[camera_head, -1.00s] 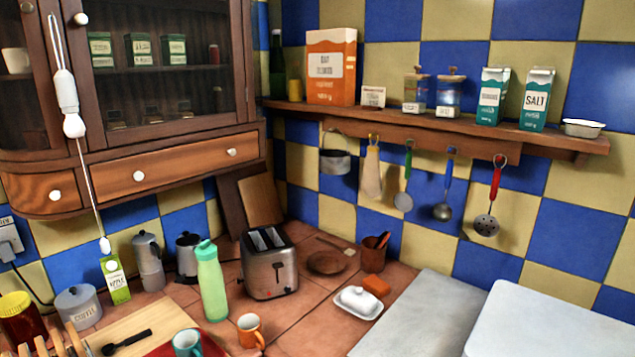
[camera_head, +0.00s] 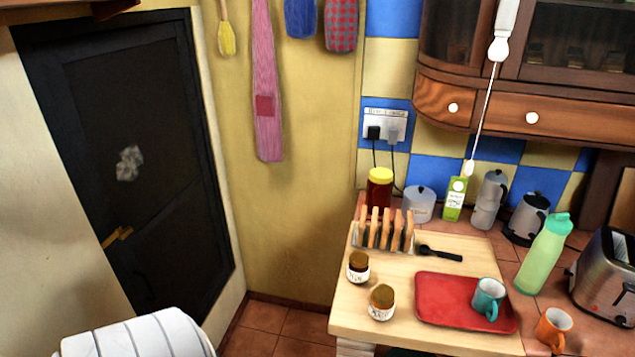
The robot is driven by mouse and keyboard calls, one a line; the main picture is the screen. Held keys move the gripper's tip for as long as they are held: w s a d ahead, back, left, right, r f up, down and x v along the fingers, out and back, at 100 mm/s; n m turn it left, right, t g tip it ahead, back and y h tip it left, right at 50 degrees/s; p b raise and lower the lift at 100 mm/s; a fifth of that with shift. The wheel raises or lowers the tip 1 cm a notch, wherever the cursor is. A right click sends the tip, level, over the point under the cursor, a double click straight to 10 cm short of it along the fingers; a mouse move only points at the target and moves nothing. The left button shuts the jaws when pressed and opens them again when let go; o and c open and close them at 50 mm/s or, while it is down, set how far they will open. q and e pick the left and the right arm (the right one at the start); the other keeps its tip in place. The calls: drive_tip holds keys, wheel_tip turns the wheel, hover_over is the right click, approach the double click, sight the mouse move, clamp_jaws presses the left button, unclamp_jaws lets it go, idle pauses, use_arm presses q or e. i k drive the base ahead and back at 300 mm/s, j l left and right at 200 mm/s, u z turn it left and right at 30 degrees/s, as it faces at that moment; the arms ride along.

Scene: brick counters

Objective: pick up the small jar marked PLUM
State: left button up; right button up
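Two small jars with brown lids and white labels stand upright near the left edge of the pale wooden worktop (camera_head: 450,347). The farther jar (camera_head: 358,267) is dark, and its short label looks like PLUM, though the print is tiny. The nearer jar (camera_head: 381,302) is amber, and its label is too small to read surely. The jars stand apart, with nothing in front of them. Neither of my grippers is in view.
A toast rack (camera_head: 383,232) stands behind the jars. A red tray (camera_head: 445,303) with a teal mug (camera_head: 488,298) lies to their right. A black-handled utensil (camera_head: 440,254) lies behind the tray. A white striped rounded thing (camera_head: 135,337) stands at lower left. Floor (camera_head: 285,322) shows left of the worktop.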

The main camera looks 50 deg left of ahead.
sight(359, 267)
drive_tip(key=u, duration=1.3)
